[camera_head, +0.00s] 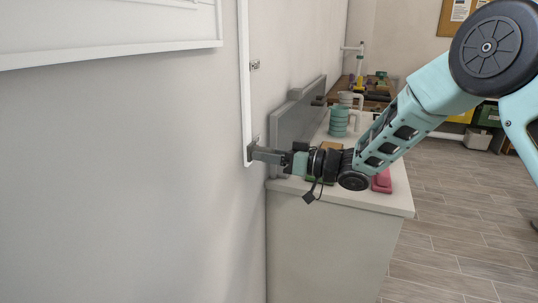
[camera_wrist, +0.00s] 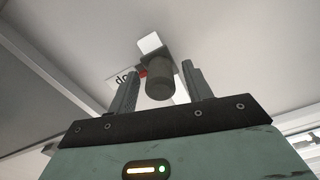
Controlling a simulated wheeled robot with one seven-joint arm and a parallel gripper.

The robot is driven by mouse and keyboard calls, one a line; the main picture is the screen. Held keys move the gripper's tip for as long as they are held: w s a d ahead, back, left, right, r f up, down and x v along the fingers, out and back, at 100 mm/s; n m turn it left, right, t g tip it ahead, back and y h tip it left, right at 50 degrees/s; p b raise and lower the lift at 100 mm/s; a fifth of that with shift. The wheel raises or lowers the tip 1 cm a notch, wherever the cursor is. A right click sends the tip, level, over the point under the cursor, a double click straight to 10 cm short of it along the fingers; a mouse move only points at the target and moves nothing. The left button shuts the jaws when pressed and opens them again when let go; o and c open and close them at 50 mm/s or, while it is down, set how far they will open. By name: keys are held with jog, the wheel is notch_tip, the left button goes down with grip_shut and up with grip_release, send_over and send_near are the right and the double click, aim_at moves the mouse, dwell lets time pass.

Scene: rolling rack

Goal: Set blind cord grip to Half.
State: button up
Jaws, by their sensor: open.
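The blind cord grip (camera_wrist: 160,84) is a dark grey cylinder in the wrist view. It sits between the two spread fingers of my gripper (camera_wrist: 160,68), with a visible space on each side. Behind it are a red mark (camera_wrist: 143,73), a pale tab (camera_wrist: 150,43) and a label (camera_wrist: 122,78) whose visible letters read "do"; the rest is hidden. In the head view my gripper (camera_head: 254,153) is at the lower end of a white vertical strip (camera_head: 244,80) on the wall. The cord grip cannot be made out clearly there.
A white-topped counter (camera_head: 350,196) stands just beyond and below my gripper, with a grey panel (camera_head: 292,118), green cups (camera_head: 339,120) and a red item (camera_head: 382,182) on it. A white frame (camera_head: 110,52) is at upper left.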

grip_shut()
notch_tip(320, 180, up, 20)
jog(key=p, duration=1.3)
grip_release()
jog(key=shift+d, duration=0.1)
jog(key=b+v, duration=0.3)
jog(key=v, duration=1.4)
jog(key=shift+b, duration=0.35)
